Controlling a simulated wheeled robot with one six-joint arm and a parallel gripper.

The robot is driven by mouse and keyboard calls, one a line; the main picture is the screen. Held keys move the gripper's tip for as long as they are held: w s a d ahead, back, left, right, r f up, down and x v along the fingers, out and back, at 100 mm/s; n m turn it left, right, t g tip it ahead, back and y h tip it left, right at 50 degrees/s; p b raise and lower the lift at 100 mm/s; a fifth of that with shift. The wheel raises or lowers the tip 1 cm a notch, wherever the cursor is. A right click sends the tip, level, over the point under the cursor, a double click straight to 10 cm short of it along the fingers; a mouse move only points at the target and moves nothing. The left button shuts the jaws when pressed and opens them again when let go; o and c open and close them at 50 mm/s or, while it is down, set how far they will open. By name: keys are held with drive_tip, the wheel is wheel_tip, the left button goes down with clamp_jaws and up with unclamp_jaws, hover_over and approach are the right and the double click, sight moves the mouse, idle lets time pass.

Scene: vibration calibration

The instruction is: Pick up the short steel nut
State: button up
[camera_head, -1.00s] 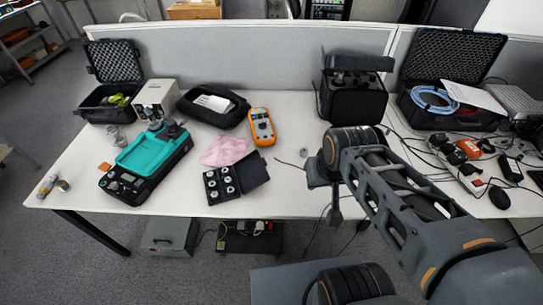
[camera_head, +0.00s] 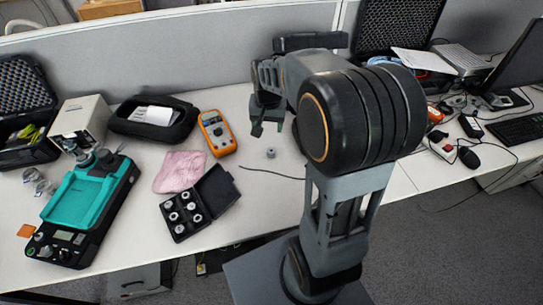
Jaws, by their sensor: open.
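A small grey steel piece, which looks like the short nut (camera_head: 271,153), stands alone on the white table to the right of the orange multimeter. My gripper (camera_head: 268,128) points down above the table, just behind the nut in the picture. Its fingers are apart with nothing between them, and it does not touch the nut. How high the fingertips are above the table is hard to tell. Several other metal pieces sit in the open black case (camera_head: 208,198) at the left of the nut.
An orange multimeter (camera_head: 217,132), a pink cloth (camera_head: 180,171), a black pouch (camera_head: 153,118) and a teal-topped device (camera_head: 83,193) lie to the left. A thin dark cable (camera_head: 268,172) runs across the table in front of the nut. A grey partition (camera_head: 180,55) stands behind. The table around the nut is mostly clear.

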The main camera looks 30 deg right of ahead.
drive_tip(key=m+g+b, duration=0.1)
drive_tip(key=m, duration=0.1)
hover_over(271, 152)
wheel_tip(271, 152, down, 6)
drive_tip(key=f, duration=0.7)
drive_tip(key=shift+d+b, duration=0.2)
drive_tip(key=shift+b, duration=0.1)
drive_tip(key=shift+a+f, duration=0.2)
drive_tip(key=shift+f, duration=3.25)
drive_tip(key=c, duration=1.1)
drive_tip(key=shift+w+r, duration=0.1)
